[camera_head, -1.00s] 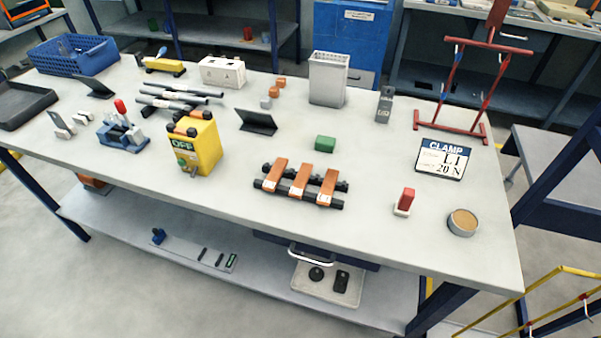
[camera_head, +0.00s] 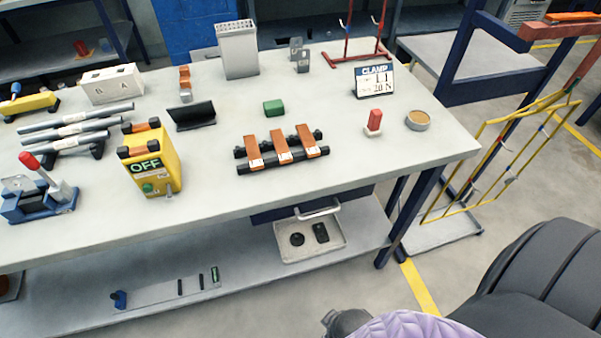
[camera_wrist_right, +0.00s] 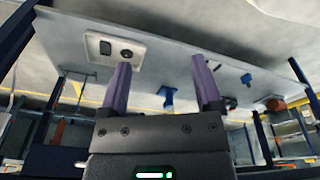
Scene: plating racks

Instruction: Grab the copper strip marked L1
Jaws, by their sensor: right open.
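Three copper strips, the left one (camera_head: 253,150), the middle one (camera_head: 281,146) and the right one (camera_head: 306,140), lie side by side across a black rack (camera_head: 271,166) on the table. Each has a small white label at its near end, too small to read. A placard (camera_head: 374,80) behind them to the right reads CLAMP, L1, 20 N. My right gripper (camera_wrist_right: 161,66) is open and empty in the right wrist view, with the lower shelf beyond its purple fingers. The strips do not show in that view. My left gripper is not in view.
A green block (camera_head: 274,107) sits behind the rack. A yellow OFF box (camera_head: 152,164) stands left. A red-topped block (camera_head: 374,121) and a round tin (camera_head: 417,121) stand right. A yellow frame (camera_head: 480,160) hangs right of the table. Bare tabletop lies before the rack.

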